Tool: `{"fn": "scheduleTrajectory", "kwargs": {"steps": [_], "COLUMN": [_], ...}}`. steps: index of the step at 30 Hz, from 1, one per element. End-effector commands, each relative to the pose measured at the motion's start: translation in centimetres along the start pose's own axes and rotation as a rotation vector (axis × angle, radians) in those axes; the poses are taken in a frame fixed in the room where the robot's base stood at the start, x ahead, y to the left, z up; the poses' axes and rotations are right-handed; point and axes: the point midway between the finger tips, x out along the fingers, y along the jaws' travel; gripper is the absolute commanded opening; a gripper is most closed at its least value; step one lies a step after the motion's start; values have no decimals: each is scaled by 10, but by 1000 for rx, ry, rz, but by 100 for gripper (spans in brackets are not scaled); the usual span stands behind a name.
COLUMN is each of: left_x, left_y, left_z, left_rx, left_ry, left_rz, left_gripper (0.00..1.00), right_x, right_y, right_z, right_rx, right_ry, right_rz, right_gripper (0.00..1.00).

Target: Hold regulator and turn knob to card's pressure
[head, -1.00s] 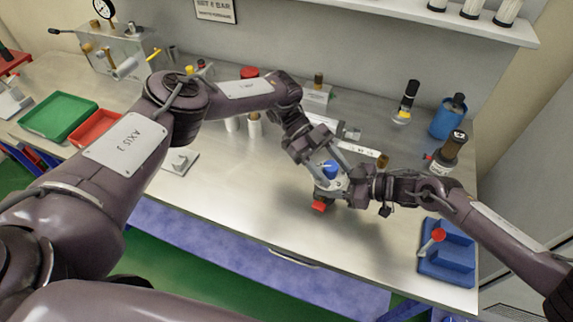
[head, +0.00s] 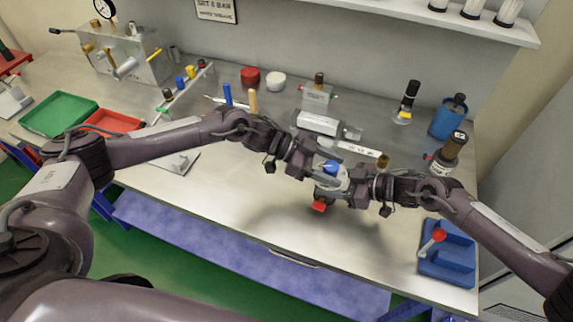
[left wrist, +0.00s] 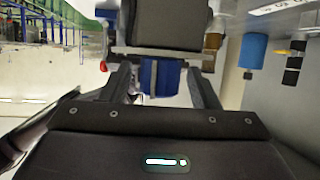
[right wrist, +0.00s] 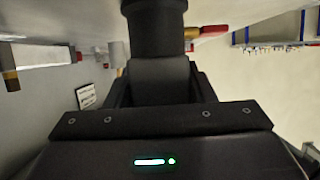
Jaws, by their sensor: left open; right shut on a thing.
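The regulator (head: 331,186), with a pale body, a blue knob (head: 328,167) and a red part (head: 319,206), is held above the bench near its front edge. My right gripper (head: 347,185) is shut on it from the right. My left gripper (head: 315,170) comes in from the left, open. In the left wrist view the blue knob (left wrist: 160,77) lies between the open fingers; I cannot tell whether they touch it. The right wrist view shows a dark cylindrical part and my closed fingers (right wrist: 155,85). The card (head: 217,10) on the back wall reads "SET 4 BAR".
A blue tray (head: 447,267) with a red-headed piece sits front right. A test rig (head: 125,52) with a gauge, a green tray (head: 58,117) and a red tray (head: 112,122) are left. The front middle bench is clear.

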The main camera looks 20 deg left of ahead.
Motion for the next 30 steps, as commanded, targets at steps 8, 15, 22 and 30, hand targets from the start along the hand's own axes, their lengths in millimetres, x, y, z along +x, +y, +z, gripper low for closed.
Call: {"fn": "scheduleTrajectory", "kwargs": {"steps": [8, 15, 22, 30], "left_x": [0, -4, -48, -89], "left_y": [3, 2, 24, 46], "left_z": [0, -1, -1, -4], "left_rx": [-110, -202, -199, -196], "left_ry": [1, 6, 3, 3], "left_rz": [-266, -486, -480, -477], "left_gripper": [55, 55, 55, 55], "right_x": [0, 0, 0, 0], "right_y": [0, 0, 0, -1], "right_z": [2, 2, 2, 2], "right_rx": [2, 2, 2, 2], "right_ry": [-3, -3, -4, -3], "right_rz": [0, 0, 0, -1], "right_gripper": [29, 29, 29, 29]}}
